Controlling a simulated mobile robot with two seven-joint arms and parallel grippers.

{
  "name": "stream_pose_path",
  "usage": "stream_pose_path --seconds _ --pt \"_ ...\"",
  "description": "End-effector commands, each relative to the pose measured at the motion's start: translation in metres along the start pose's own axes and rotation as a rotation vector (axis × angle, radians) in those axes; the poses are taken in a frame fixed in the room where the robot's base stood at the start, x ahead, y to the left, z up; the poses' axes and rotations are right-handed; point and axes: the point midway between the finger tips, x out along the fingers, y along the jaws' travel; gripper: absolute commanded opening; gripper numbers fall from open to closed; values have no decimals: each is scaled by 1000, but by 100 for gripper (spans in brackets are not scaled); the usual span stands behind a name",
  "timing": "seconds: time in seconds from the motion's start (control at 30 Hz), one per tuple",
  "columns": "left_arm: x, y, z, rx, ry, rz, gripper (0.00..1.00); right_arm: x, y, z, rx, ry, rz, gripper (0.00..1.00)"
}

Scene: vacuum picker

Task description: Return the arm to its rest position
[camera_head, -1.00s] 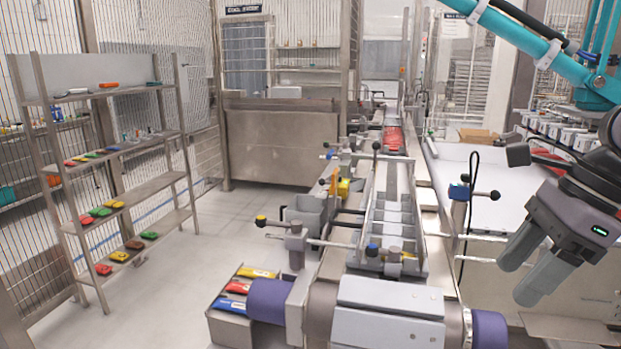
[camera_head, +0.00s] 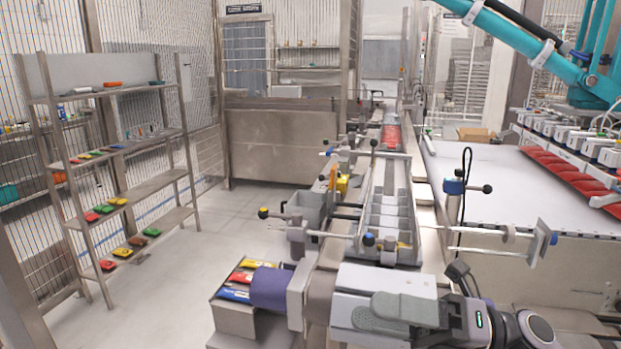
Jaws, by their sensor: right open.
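My right gripper (camera_head: 368,311) is low at the bottom of the head view, its two grey fingers pointing left. It is open, and nothing shows between the fingers. It appears in front of the grey box-shaped machine housing (camera_head: 385,280); whether it touches the housing I cannot tell. My right arm comes in from the lower right, and most of it is outside the picture. My left gripper is not in view.
A conveyor with grey compartments (camera_head: 388,222) runs away beyond the housing. A crate (camera_head: 234,318) of coloured packets stands left of it. A white table (camera_head: 480,185) with red packs (camera_head: 570,175) lies right under the teal picker (camera_head: 535,50). A shelf rack (camera_head: 105,98) stands left; the floor between is clear.

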Motion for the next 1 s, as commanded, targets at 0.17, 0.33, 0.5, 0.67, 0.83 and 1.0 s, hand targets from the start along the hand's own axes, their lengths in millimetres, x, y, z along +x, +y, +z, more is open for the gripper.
stream_pose_path --seconds 0.17,0.33,0.5,0.67,0.83,1.0 --pt "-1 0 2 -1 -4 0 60 -22 -33 6 364 -395 99 58" --pt "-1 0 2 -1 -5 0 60 -67 -86 -6 730 -778 137 58" --pt "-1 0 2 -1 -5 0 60 -124 -149 -57 1110 -1164 128 58" --pt "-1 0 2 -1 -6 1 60 -174 -198 -142 1461 -1514 84 58" --pt "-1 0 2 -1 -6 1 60 -203 -220 -227 1726 -1777 27 58" --pt "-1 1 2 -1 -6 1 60 -212 -223 -266 1839 -1888 -3 58"
